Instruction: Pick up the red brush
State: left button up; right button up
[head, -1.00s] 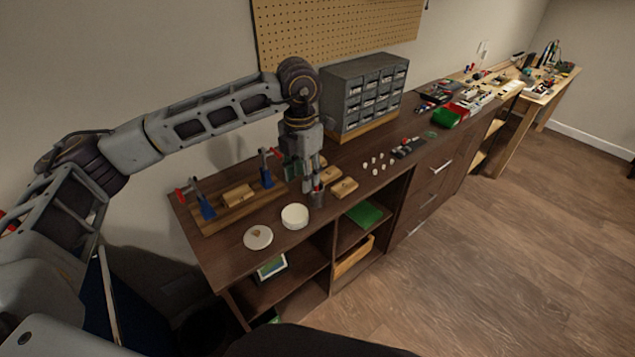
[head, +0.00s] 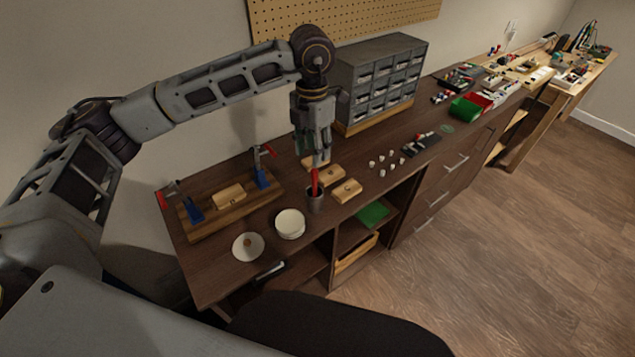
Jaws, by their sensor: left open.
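The red brush (head: 315,182) stands upright in a small dark cup (head: 316,202) near the front edge of the dark wooden cabinet top. My left gripper (head: 317,160) points down just above the brush, its fingers apart. The brush's upper end is at or just below the fingertips; I cannot tell whether they touch it. My right gripper is not in view.
Wooden blocks (head: 346,190) lie right of the cup. A round white container (head: 290,223) and a white dish (head: 248,246) are at front left. A board with clamps (head: 232,208) is at left. A grey drawer unit (head: 380,80) stands behind.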

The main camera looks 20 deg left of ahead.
aim_at(313, 171)
pick_arm(q)
jog(key=shift+s, duration=0.15)
jog(key=shift+f, duration=0.55)
notch_tip(313, 171, down, 6)
jog(key=shift+f+p, duration=0.1)
jog(key=shift+p, duration=0.4)
jog(key=shift+f, duration=0.6)
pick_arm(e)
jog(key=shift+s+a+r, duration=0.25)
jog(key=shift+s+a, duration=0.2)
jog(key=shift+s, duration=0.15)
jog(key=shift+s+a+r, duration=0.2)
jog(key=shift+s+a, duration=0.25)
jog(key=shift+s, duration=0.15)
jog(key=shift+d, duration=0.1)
